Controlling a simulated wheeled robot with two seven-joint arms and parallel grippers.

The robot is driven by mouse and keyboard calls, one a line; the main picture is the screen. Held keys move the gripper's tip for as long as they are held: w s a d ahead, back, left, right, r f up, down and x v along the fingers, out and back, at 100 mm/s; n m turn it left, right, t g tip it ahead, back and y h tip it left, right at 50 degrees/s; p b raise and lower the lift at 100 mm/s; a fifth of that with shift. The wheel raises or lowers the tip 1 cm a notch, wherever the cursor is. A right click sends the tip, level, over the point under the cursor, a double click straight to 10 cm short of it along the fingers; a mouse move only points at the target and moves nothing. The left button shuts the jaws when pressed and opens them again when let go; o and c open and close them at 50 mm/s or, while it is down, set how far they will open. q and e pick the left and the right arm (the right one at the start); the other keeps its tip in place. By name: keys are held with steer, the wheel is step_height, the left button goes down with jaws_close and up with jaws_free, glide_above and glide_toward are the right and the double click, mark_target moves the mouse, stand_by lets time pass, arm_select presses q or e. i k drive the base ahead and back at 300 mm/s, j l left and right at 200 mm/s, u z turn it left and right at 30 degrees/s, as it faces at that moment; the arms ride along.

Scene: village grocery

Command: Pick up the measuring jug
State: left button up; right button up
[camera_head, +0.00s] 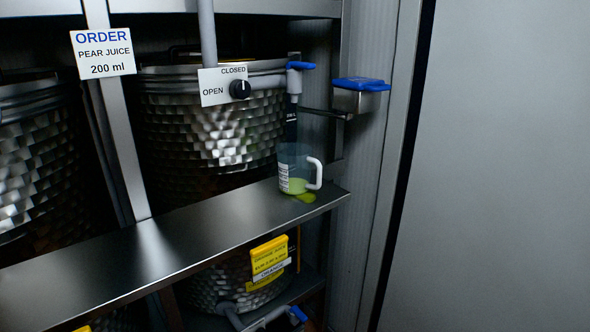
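The measuring jug (296,167) is a clear, bluish cup with a white handle on its right side and a printed white scale. It stands upright on the metal shelf (180,231) near the shelf's right end, below a tap with a blue lever (300,66). Greenish liquid shows in the bottom of the jug. A small yellow-green puddle (306,197) lies on the shelf at its base. Neither of my grippers is in view.
A dimpled metal tank (212,125) stands behind the shelf, with a dial (240,89) marked OPEN and CLOSED. An order sign (103,54) reads pear juice, 200 ml. A small blue-lidded box (359,94) juts out right of the tap. A plain grey panel (500,180) fills the right side.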

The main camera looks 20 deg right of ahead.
mark_target(294, 160)
steer(key=u, duration=3.65)
steer(key=z, duration=4.25)
steer(key=j+z, duration=0.55)
steer(key=j, duration=0.2)
